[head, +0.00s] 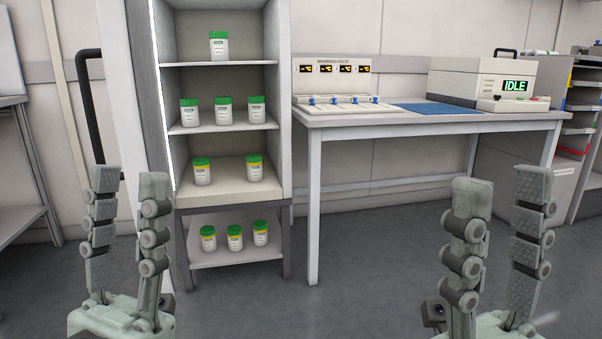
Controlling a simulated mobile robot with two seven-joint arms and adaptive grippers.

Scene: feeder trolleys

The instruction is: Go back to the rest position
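My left gripper (129,205) is at the lower left of the head view, fingers pointing up and spread apart, with nothing between them. My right gripper (500,215) is at the lower right, also upright, spread and empty. Both are in front of the furniture and I see neither touching anything. My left gripper overlaps the left edge of the shelf unit in the picture.
A shelf unit (226,190) holds several white jars with green lids. Right of it a table (430,124) bears a panel with displays (332,75), a blue mat (437,108) and a machine reading IDLE (483,80). Grey floor (375,270) is clear before the table.

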